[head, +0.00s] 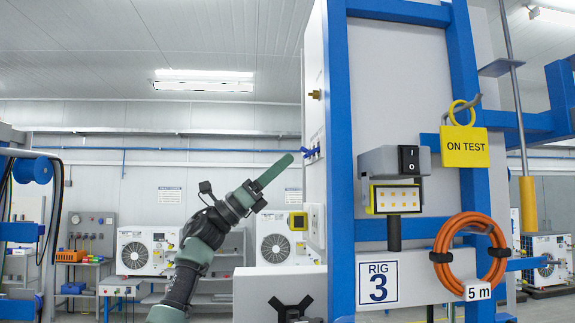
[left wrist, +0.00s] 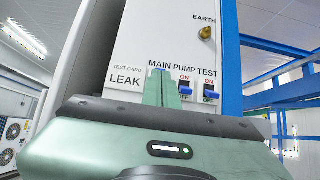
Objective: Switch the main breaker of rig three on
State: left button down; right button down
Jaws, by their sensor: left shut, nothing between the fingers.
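Rig three carries a "RIG 3" plate (head: 378,283). On its side a white panel (left wrist: 172,35) shows a row of switches labelled MAIN, PUMP and TEST. My left gripper (head: 288,160) is shut and empty, its green fingertips close to the blue switch levers (head: 311,152) in the head view. In the left wrist view the fingers (left wrist: 161,88) stand in front of the main breaker, below the word MAIN, and hide most of it. I cannot tell its position or whether they touch it. The pump lever (left wrist: 185,90) and test lever (left wrist: 210,94) show beside them. My right gripper is not in view.
A brass EARTH fitting (left wrist: 205,33) juts from the panel above the switches. Blue frame posts (head: 341,160) edge the rig. A yellow ON TEST tag (head: 464,147) and an orange hose coil (head: 440,254) hang on its front. Open room lies left of the panel.

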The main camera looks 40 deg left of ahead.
pick_arm(q)
jog(key=b+v, duration=0.3)
jog(key=v, duration=0.3)
jog(key=shift+f, duration=0.1)
dwell(0.4)
